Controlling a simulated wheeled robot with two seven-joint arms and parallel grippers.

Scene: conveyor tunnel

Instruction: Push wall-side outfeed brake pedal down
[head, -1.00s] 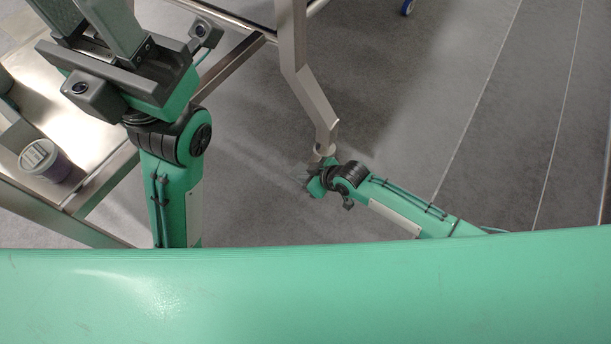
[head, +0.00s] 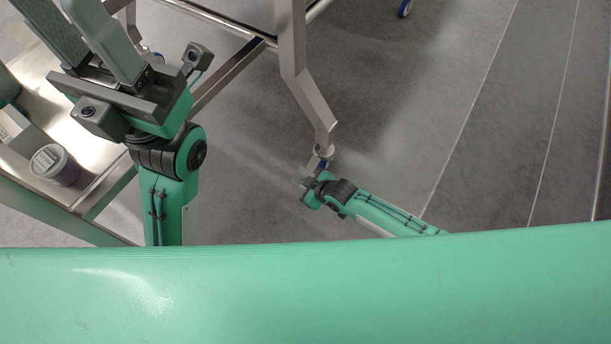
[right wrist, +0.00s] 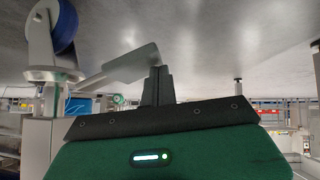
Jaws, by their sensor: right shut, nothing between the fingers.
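The brake pedal (right wrist: 125,67) is a light grey flat lever beside a blue-treaded caster in the right wrist view, which looks upside down. My right gripper (right wrist: 158,72) is shut and empty, its fingertips at the pedal's free end. I cannot tell whether they touch it. In the head view my right gripper (head: 303,181) is low by the foot of the steel leg, and the pedal there is too small to make out. My left gripper (head: 68,22) is open and empty at the upper left, its fingertips partly cut off by the frame.
The caster (right wrist: 52,35) hangs on the bent steel leg (head: 298,85) of a frame. Another blue caster (head: 404,8) is at the top. Grey floor (head: 480,120) is clear at the right.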

